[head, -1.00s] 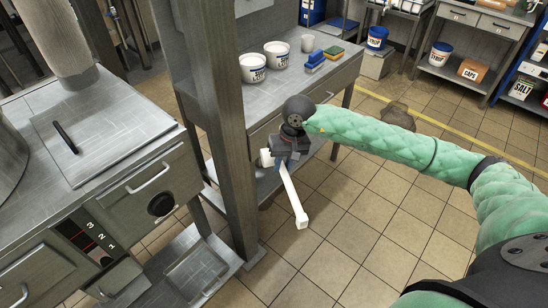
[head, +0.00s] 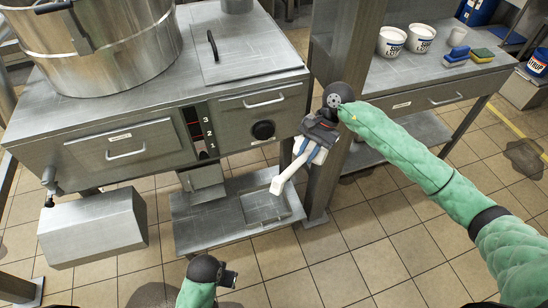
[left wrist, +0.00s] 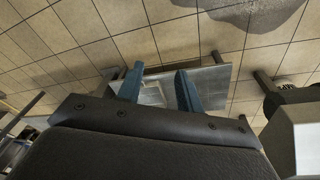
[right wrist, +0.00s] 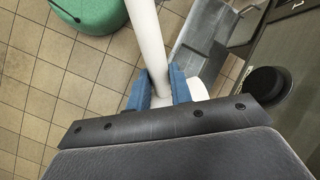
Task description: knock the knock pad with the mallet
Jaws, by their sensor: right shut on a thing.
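My right gripper (head: 318,148) is shut on the white mallet (head: 292,168), whose long bar points down and left in front of the mixer cabinet. In the right wrist view the mallet's bar (right wrist: 149,45) runs up from between the blue fingers (right wrist: 159,88). My left gripper (head: 228,278) is low at the bottom of the head view; its blue fingers (left wrist: 159,88) stand apart and empty. I cannot tell for sure which part is the knock pad; a flat square plate (head: 265,207) lies on the low shelf below the mallet, clear of it.
The cabinet has a black knob (head: 263,130), a 3-2-1 scale (head: 205,130) and drawers. A grey box (head: 93,228) juts out at left. A steel post (head: 328,185) stands close behind my right gripper. White tubs (head: 391,41) stand on the bench. The front floor is open.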

